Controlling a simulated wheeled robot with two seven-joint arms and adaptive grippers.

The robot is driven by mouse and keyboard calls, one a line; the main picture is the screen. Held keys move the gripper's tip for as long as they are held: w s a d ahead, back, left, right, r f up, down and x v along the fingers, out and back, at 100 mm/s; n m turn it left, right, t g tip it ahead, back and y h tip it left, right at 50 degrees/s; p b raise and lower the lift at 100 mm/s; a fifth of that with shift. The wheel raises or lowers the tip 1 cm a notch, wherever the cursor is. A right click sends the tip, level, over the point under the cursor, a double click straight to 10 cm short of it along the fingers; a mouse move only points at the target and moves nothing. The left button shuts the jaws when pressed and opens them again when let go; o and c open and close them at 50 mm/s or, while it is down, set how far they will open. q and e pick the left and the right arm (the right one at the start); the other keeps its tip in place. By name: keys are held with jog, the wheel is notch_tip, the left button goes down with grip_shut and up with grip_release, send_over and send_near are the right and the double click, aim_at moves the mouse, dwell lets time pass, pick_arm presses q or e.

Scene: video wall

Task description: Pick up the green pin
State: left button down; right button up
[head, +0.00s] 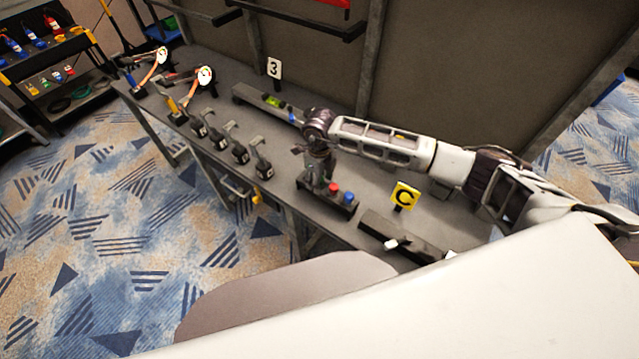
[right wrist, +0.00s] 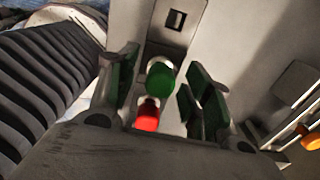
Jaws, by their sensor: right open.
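The green pin (right wrist: 160,77) shows between my right gripper's fingers in the right wrist view, with a red pin (right wrist: 147,115) beside it. My right gripper (right wrist: 163,92) is open, with a finger on each side of the green pin and a visible gap to it. In the head view my right gripper (head: 318,182) points down over the left end of a dark block (head: 341,208), which also bears the red pin (head: 334,187) and a blue pin (head: 349,197). The green pin is hidden there behind the gripper. My left gripper is not in view.
Several levers (head: 240,152) stand left of the block on the grey bench. A yellow C sign (head: 405,195) and another dark block (head: 400,236) are to its right. A 3 sign (head: 274,68) stands behind, near the back panel (head: 440,75).

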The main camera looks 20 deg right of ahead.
jog(key=shift+c, duration=0.8)
grip_shut()
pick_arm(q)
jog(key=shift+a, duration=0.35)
pick_arm(e)
jog(key=shift+r, duration=0.15)
notch_tip(320, 180, up, 9)
jog(key=shift+f+b, duration=0.2)
jog(key=shift+b, duration=0.4)
jog(key=shift+r, duration=0.6)
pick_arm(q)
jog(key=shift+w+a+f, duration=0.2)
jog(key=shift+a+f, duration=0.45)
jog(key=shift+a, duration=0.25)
